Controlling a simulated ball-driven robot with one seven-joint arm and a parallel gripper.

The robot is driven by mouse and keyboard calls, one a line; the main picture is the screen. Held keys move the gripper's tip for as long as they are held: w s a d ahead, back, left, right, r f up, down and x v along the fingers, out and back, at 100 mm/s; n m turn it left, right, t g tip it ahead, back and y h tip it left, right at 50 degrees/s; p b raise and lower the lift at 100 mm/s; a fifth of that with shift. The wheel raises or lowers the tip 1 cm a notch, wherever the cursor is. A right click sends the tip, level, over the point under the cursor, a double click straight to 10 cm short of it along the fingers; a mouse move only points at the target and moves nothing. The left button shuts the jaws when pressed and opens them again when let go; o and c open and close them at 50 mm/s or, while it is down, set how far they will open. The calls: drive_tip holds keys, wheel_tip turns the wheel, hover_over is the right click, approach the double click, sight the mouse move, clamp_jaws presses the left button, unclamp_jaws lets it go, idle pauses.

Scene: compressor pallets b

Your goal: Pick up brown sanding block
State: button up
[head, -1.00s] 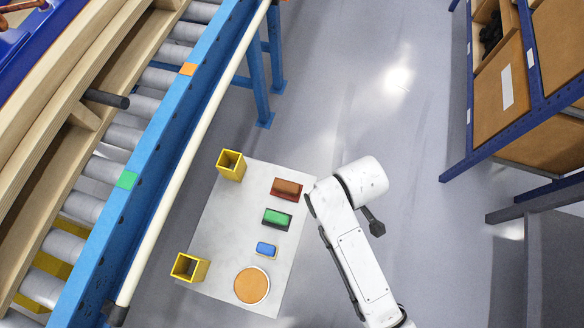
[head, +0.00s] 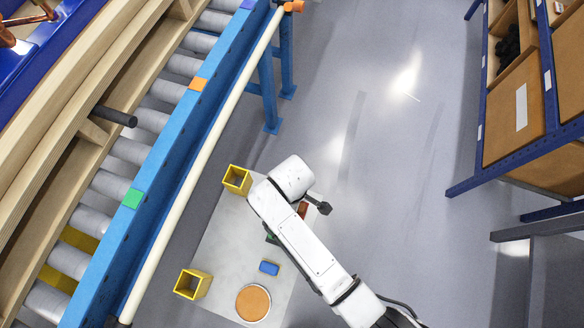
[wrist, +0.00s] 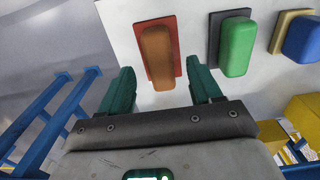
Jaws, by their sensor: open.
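The brown sanding block (wrist: 157,57) rests on a red-brown base plate (wrist: 176,32) on the light board, near the top middle of the wrist view. In the head view only a small part of the block (head: 303,209) shows beside my arm; the rest is hidden. My gripper (wrist: 162,92) is open, with dark green fingers on either side below the block's near end. The block appears in line with the gap between the fingers, and the fingers do not touch it.
A green block (wrist: 237,46) and a blue block (wrist: 303,38) sit to the right on the light board (head: 222,245). Two yellow boxes (head: 237,180) (head: 193,284) and an orange-brown disc (head: 253,302) are also there. A blue roller conveyor (head: 160,155) runs along the left; blue shelving (head: 515,150) stands right.

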drive_tip(key=shift+a+f, duration=0.1)
drive_tip(key=shift+f, duration=1.8)
drive_tip(key=shift+c, duration=0.2)
drive_tip(key=c, duration=1.1)
